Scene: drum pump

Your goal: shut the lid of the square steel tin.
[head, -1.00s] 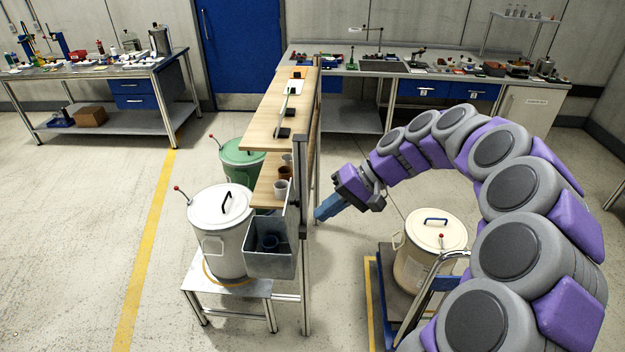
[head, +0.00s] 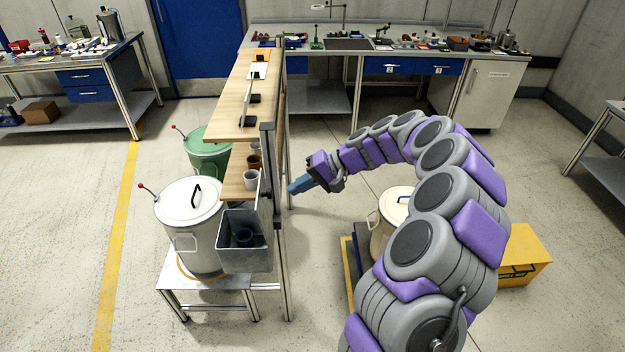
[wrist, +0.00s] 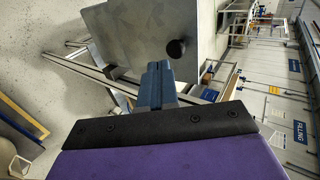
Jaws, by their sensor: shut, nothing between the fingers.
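In the wrist view a flat grey metal panel with a black knob, which looks like the lid (wrist: 135,35), fills the upper middle. My gripper (head: 291,188) has blue fingers, shut and empty, just right of the lid and the stand's post. The fingers also show in the wrist view (wrist: 157,68), just below the knob; contact cannot be told.
A large white lidded drum (head: 190,205) stands left of the tin, a green drum (head: 206,155) behind it. A metal post (head: 268,170) rises beside the lid. A cream drum (head: 390,212) is partly behind my arm, near a yellow toolbox (head: 525,255). Open floor lies left.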

